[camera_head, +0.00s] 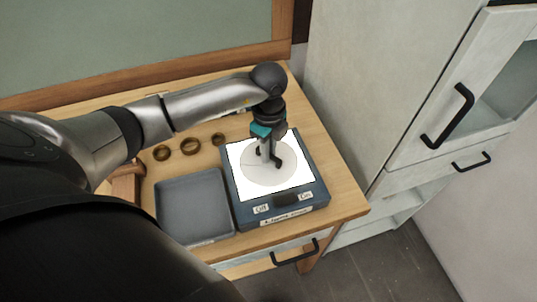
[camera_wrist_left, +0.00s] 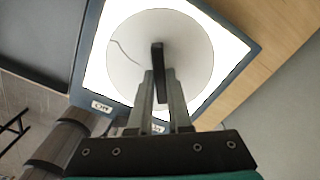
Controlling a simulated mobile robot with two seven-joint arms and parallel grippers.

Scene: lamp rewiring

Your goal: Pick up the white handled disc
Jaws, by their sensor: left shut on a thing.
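The white handled disc (camera_head: 260,173) is a round, pale disc with a dark upright handle at its middle. It lies over the bright white panel of the blue box (camera_head: 320,198); I cannot tell whether it touches the panel. My left gripper (camera_head: 268,153) comes down from above and is shut on the handle. In the left wrist view, the disc (camera_wrist_left: 195,65) shows a thin dark curved line on its left side, and the fingers of my left gripper (camera_wrist_left: 160,85) close around the dark handle (camera_wrist_left: 157,58). My right gripper is not in view.
A grey tray (camera_head: 193,240) sits left of the blue box. Several brown rings (camera_head: 191,146) lie behind the tray on the wooden table (camera_head: 335,190). A pale cabinet (camera_head: 390,90) with black handles stands close on the right. A green board (camera_head: 130,40) rises behind.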

